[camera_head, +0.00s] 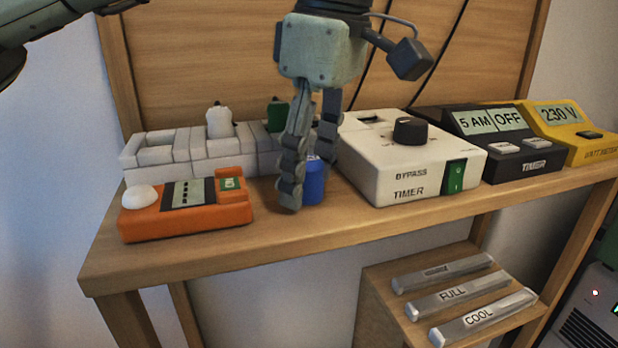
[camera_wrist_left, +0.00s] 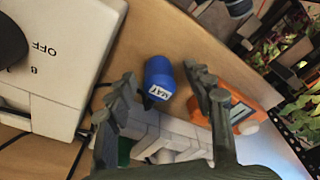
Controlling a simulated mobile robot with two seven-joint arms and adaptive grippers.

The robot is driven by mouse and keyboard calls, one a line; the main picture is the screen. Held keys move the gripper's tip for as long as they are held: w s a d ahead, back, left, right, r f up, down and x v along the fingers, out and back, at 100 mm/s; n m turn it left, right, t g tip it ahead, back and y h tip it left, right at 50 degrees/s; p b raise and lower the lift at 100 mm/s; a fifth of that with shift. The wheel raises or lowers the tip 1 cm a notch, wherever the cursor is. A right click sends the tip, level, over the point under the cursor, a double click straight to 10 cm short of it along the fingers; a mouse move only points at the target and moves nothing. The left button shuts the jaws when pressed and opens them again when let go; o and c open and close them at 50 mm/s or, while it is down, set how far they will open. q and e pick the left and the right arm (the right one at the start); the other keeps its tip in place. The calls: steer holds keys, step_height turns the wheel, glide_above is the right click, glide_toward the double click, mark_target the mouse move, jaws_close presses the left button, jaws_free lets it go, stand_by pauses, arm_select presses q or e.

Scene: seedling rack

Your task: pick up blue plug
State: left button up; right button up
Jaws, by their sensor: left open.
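The blue plug (camera_head: 315,184) stands on the wooden shelf between the orange device and the white timer, partly hidden behind a finger of my left gripper (camera_head: 308,182). In the left wrist view the blue plug (camera_wrist_left: 159,72) has a white label reading "MAT" and lies between the open fingers of my left gripper (camera_wrist_left: 157,82), with a visible gap on both sides. The left gripper points down from above and holds nothing. My right gripper is in neither view.
A white power strip (camera_head: 150,170) with a white plug (camera_head: 219,122) and a green plug (camera_head: 277,114) is behind. An orange device (camera_head: 185,218) sits left. The white bypass timer (camera_head: 370,165) is close on the right, then a black timer (camera_head: 507,165) and a yellow wattmeter (camera_head: 590,152).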

arm_select(q)
jaws_close()
steer(key=shift+r, duration=0.1)
stand_by(0.3)
